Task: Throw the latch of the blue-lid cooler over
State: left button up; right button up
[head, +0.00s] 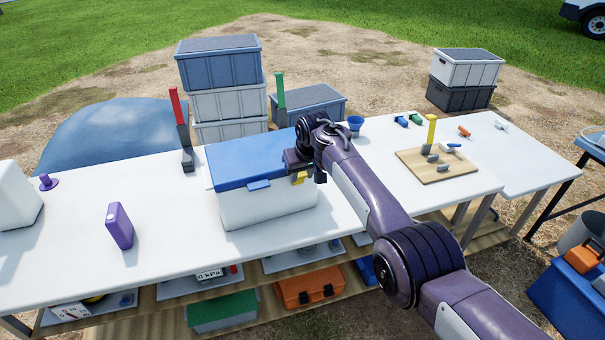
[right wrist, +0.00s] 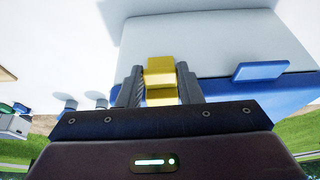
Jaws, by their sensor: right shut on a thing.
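The cooler (head: 262,208) has a white body and a blue lid (head: 245,160), and the lid lies closed on it. A blue tab (head: 259,184) is on its front edge. The yellow latch (head: 299,179) is at the front right of the cooler, partly hidden by my right gripper (head: 303,174). In the right wrist view, the yellow latch (right wrist: 159,71) is between the two dark fingers of my right gripper (right wrist: 160,82), which is shut on it. The cooler's body (right wrist: 215,45) and the blue tab (right wrist: 261,71) also show there. My left gripper is out of view.
A red-handled tool (head: 180,125) stands left of the cooler, and a green-handled one (head: 281,95) behind it. A purple bottle (head: 119,226) stands on the white table (head: 75,235). A wooden board (head: 438,172) with a yellow-handled tool is to the right.

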jog(key=o, duration=1)
jog(key=shift+s+r, duration=0.1)
jog(key=shift+r, duration=0.5)
jog(key=shift+v, duration=3.25)
jog(key=shift+s+d, duration=0.1)
